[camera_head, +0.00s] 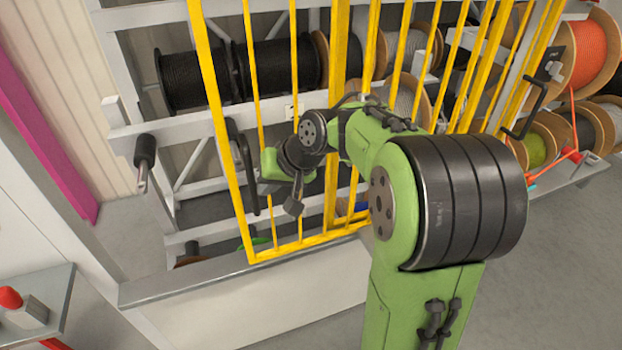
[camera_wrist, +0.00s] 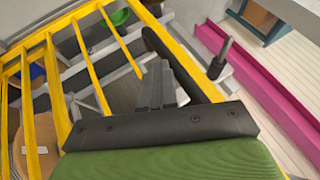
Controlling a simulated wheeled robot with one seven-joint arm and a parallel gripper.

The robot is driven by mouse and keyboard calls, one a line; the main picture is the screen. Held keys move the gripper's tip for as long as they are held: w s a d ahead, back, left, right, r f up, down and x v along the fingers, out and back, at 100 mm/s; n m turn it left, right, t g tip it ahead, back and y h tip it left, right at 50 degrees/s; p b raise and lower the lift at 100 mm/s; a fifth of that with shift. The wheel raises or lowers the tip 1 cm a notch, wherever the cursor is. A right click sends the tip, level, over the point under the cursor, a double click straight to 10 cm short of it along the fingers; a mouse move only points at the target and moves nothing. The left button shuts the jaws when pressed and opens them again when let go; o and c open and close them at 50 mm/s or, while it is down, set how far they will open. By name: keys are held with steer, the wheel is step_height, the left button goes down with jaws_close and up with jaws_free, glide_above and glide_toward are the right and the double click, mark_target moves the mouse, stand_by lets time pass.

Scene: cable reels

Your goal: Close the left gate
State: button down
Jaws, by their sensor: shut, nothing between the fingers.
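The left gate (camera_head: 222,120) is a frame of yellow bars, also in the wrist view (camera_wrist: 98,78). Its left edge carries a long black handle (camera_head: 243,165) and stands apart from the rack's left post, so the gate looks ajar. A black-gripped latch pin (camera_head: 144,160) sticks out at that post; it is right of the handle (camera_wrist: 185,62) in the wrist view (camera_wrist: 222,58). My gripper (camera_head: 293,209) is shut and empty beside the bars, right of the handle. In the wrist view its grey fingers (camera_wrist: 162,84) show close to the handle; contact is unclear.
Black cable reels (camera_head: 195,78) sit in the rack behind the gate. More yellow bars (camera_head: 480,65) and an orange reel (camera_head: 590,55) are at the right. A side table (camera_head: 50,290) with a red-topped item is at lower left. A magenta beam (camera_head: 45,125) stands at far left.

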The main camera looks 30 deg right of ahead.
steer(key=w+a+p, duration=0.2)
steer(key=w+a, duration=0.1)
steer(key=a, duration=1.5)
steer(key=w+a+p, duration=0.3)
steer(key=a, duration=1.5)
steer(key=shift+a, duration=0.25)
steer(key=shift+s+r, duration=0.1)
